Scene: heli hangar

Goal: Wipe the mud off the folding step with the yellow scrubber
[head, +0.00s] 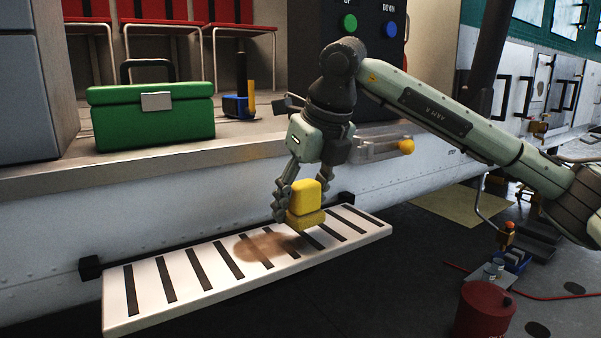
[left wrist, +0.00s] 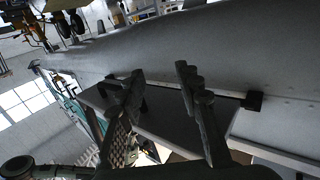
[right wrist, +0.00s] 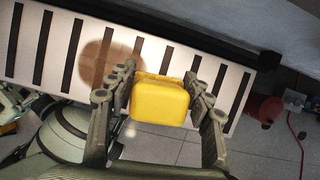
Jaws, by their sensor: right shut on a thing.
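The yellow scrubber (head: 305,204) is between the fingers of my right gripper (head: 300,211), which is shut on it; it also shows in the right wrist view (right wrist: 159,102). They are over the folding step (head: 120,308), a white board with dark strips; I cannot tell whether the scrubber touches it. A brown mud patch (head: 262,246) lies on the step just left of the scrubber. The right wrist view shows the patch (right wrist: 98,62) too, beside the fingers. My left gripper (left wrist: 158,76) shows only in the left wrist view, fingers apart and empty, below the step.
A green toolbox (head: 150,125) and a blue item with a yellow post (head: 240,105) stand on the ledge above the step. A red canister (head: 484,308) stands on the floor at lower right.

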